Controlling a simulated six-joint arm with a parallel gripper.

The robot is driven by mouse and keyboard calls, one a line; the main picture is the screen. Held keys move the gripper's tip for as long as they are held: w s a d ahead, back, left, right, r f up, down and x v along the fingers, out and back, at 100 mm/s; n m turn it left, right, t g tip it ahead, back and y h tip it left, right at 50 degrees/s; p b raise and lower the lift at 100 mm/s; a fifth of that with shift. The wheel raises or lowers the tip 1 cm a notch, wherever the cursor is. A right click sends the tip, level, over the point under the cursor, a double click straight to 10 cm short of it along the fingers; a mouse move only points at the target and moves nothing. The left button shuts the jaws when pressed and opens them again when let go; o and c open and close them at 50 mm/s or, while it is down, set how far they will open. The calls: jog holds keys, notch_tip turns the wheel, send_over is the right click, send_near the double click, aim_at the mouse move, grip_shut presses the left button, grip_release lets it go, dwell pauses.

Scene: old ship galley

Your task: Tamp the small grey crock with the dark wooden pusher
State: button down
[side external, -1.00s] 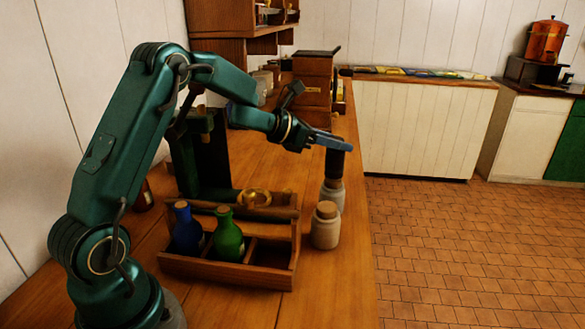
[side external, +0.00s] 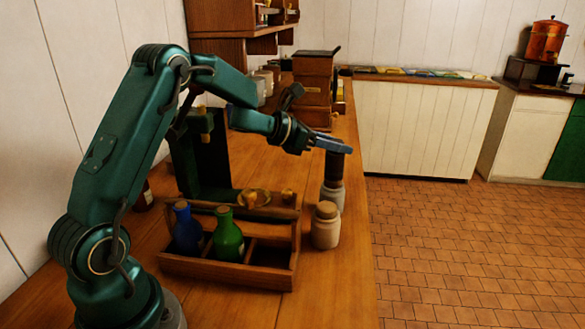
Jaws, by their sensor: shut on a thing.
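My gripper (side external: 336,146) is at the right edge of the wooden counter, shut on the upper part of the dark wooden pusher (side external: 334,168). The pusher stands about upright directly over a small grey crock (side external: 333,196). Its lower end meets the crock's mouth; I cannot tell how far inside it goes. The crock stands upright on the counter, its lower front partly hidden by a pale crock with a cork-coloured lid (side external: 325,228).
A wooden caddy (side external: 225,272) holding a blue bottle (side external: 187,229) and a green bottle (side external: 228,236) stands left of the crocks. A brass object (side external: 253,198) is behind it. Wooden boxes (side external: 313,85) stand further back. The counter's right edge is close to the crocks.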

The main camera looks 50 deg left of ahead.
jog(key=shift+f, duration=0.85)
dwell(0.7)
jog(key=shift+r, duration=0.1)
dwell(0.4)
jog(key=shift+r, duration=3.55)
